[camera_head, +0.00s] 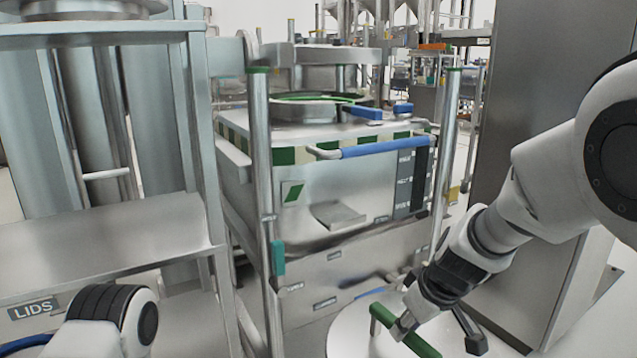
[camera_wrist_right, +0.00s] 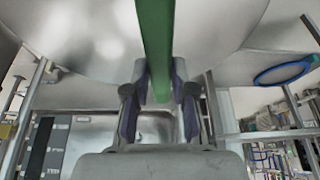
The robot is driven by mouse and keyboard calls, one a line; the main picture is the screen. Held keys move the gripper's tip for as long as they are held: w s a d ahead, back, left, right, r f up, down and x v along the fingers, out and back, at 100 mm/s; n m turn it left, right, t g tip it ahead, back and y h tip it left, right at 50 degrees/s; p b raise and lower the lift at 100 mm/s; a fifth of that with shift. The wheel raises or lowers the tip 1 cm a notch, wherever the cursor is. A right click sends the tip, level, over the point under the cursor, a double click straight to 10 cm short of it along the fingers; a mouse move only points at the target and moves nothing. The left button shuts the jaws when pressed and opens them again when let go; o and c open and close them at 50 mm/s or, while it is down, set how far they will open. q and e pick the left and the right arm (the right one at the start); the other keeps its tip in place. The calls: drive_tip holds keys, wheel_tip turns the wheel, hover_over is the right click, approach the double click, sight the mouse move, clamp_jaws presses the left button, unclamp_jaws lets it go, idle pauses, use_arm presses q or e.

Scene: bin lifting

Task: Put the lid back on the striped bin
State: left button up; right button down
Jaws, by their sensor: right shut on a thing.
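The striped bin (camera_head: 305,185) is a metal box with a green and cream band below its top edge. It stands in the middle of the head view inside a frame of posts. Its round mouth (camera_head: 300,112) shows a green inner ring and looks uncovered. The lid (camera_head: 342,338) is a pale metal disc at the bottom right, in front of the bin and lower than its mouth. My right gripper (camera_head: 402,325) is shut on the lid's green handle (camera_head: 427,345). The wrist view shows the green handle (camera_wrist_right: 155,45) between the fingers (camera_wrist_right: 160,105). My left gripper is out of view.
A metal shelf marked LIDS (camera_head: 110,240) stands at the left. A post (camera_head: 260,170) and another post (camera_head: 447,140) flank the bin. A blue bar (camera_head: 385,147) crosses its front, and a blue lever (camera_head: 365,112) sits by the mouth. A tall metal cabinet (camera_head: 510,90) is at the right.

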drive_tip(key=d+f, duration=0.1)
drive_tip(key=f+m, duration=0.1)
drive_tip(key=f, duration=0.1)
drive_tip(key=d+f+m, duration=0.1)
drive_tip(key=shift+s+d+f+t+h, duration=0.2)
drive_tip(key=shift+d+f+t+h, duration=0.05)
drive_tip(key=shift+d+t+h, duration=0.05)
drive_tip(key=shift+w+d+f+m, duration=0.2)
drive_tip(key=shift+w+d+m, duration=0.2)
drive_tip(key=shift+d, duration=0.15)
drive_tip(key=shift+w+d+r, duration=0.15)
drive_tip(key=shift+w+d, duration=0.1)
drive_tip(key=shift+w, duration=0.2)
wheel_tip(320, 180, up, 16)
drive_tip(key=w+m+h+p, duration=0.2)
drive_tip(key=w+m+p, duration=0.15)
drive_tip(key=p, duration=2.25)
drive_tip(key=s+r, duration=0.6)
drive_tip(key=s, duration=0.1)
drive_tip(key=shift+s, duration=0.2)
drive_tip(key=shift+n+y, duration=0.3)
drive_tip(key=shift+n, duration=0.15)
